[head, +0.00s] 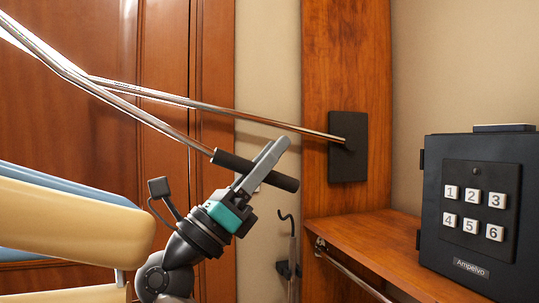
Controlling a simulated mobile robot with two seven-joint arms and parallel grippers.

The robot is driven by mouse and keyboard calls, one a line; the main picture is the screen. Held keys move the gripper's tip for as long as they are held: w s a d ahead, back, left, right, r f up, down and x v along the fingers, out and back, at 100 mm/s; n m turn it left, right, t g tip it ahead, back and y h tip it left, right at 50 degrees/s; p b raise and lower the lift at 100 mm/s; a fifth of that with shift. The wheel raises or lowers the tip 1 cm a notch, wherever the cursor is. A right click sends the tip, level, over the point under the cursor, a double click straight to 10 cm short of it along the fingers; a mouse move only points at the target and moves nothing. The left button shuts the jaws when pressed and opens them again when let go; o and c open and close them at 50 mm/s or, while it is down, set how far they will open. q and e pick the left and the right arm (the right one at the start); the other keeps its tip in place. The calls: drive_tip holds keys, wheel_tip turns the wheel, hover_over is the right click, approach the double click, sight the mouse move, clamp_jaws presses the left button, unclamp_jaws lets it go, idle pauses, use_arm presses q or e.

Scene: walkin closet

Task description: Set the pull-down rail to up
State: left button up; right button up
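The pull-down rail (215,107) is a chrome tube frame. One tube runs from a black mounting plate (347,155) on the wooden upright toward the upper left. There it meets a thicker tube that leaves the picture. A thin rod (150,118) slants down from that corner to a black cylindrical handle (228,161). My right gripper (264,164) has its grey fingers across the handle, with handle showing on both sides, and appears shut on it. The far finger is mostly hidden. My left gripper is not in view.
A black safe (480,210) with numbered keys stands on a wooden shelf (385,250) at the right. A grey hook rod (291,245) hangs on the wall below the handle. A panelled wooden door (165,60) is behind the rail.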

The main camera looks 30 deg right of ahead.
clamp_jaws()
idle(1.0)
